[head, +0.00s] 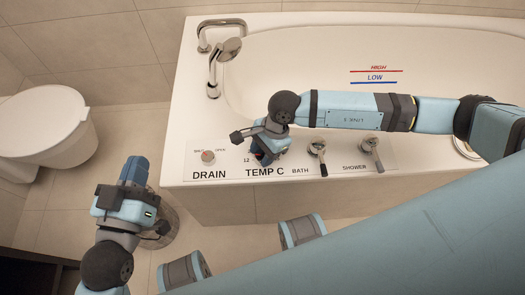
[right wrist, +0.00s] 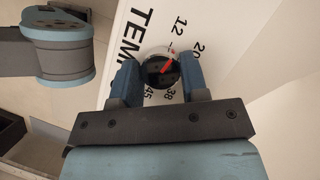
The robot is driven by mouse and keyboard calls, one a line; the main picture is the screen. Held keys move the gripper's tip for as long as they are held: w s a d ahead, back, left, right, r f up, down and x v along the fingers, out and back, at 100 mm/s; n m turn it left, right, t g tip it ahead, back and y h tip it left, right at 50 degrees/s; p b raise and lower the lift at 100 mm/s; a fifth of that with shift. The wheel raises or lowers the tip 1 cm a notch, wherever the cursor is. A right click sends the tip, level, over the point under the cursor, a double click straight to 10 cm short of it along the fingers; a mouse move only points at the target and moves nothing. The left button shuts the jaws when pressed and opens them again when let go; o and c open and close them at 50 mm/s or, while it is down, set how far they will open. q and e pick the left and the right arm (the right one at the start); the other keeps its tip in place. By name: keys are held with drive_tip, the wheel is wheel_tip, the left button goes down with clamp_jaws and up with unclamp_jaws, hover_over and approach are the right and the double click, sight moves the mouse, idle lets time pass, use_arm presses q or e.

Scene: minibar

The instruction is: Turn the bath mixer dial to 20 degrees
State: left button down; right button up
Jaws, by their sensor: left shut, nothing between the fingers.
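The temperature dial (right wrist: 160,69) is a round dark knob with a pale rim and a red pointer. In the right wrist view the pointer aims up and right, roughly toward the 20 mark (right wrist: 198,47). My right gripper (right wrist: 160,68) points down at the dial, with one blue finger against each side of it. In the head view the right gripper (head: 264,157) covers most of the dial above the TEMP C label (head: 265,172). My left gripper (head: 134,168) is shut and empty, over the floor left of the tub.
The white bathtub (head: 420,55) fills the back. On its front ledge are a drain knob (head: 208,157), a bath lever (head: 319,155) and a shower lever (head: 371,152). A hand shower (head: 225,55) stands at the back left. A toilet (head: 50,125) is at far left.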

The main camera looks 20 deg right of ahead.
use_arm(q)
drive_tip(key=shift+f, duration=0.1)
use_arm(e)
drive_tip(key=shift+r+m+p, duration=0.15)
drive_tip(key=shift+m+p, duration=0.45)
drive_tip(key=shift+m, duration=0.2)
drive_tip(key=shift+m+t+p, duration=0.4)
drive_tip(key=shift+m+t, duration=0.1)
drive_tip(key=shift+m, duration=0.2)
drive_tip(key=shift+s+m+t+p, duration=0.1)
drive_tip(key=shift+m+t+p, duration=0.55)
drive_tip(key=shift+m, duration=0.55)
drive_tip(key=shift+m+p, duration=0.3)
drive_tip(key=shift+m, duration=0.2)
use_arm(q)
drive_tip(key=s+a+f+g+y, duration=0.1)
drive_tip(key=a+f+g+y, duration=0.1)
drive_tip(key=f, duration=0.5)
drive_tip(key=shift+s+a+f+g+y, duration=0.2)
drive_tip(key=shift+a+g+y, duration=0.25)
drive_tip(key=shift+g, duration=0.35)
drive_tip(key=shift+r, duration=0.2)
use_arm(e)
drive_tip(key=o, duration=0.9)
